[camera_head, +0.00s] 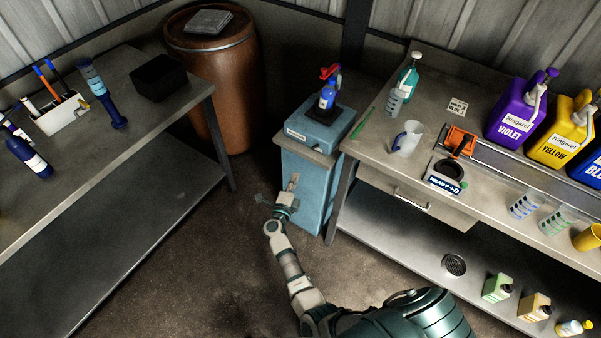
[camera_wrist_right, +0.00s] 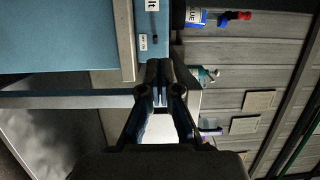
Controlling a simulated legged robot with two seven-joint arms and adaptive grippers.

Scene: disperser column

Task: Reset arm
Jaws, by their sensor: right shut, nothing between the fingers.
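My right arm reaches up from the bottom middle of the head view. Its gripper (camera_head: 292,183) is in front of the blue cabinet (camera_head: 308,190), above the floor and clear of both tables. In the right wrist view the two dark fingers of the right gripper (camera_wrist_right: 159,72) come together at their tips, with nothing held between them. The blue cabinet also shows in the wrist view (camera_wrist_right: 60,35), at upper left. My left gripper does not show in the head view.
A grey workbench (camera_head: 382,165) stands right, with a mug (camera_head: 407,138), coloured jugs (camera_head: 517,108) and a drawer. A blue bottle (camera_head: 327,95) stands on the cabinet's device. A left table (camera_head: 95,150) holds bottles and a black box (camera_head: 158,77). A brown barrel (camera_head: 222,85) stands behind. Floor between is clear.

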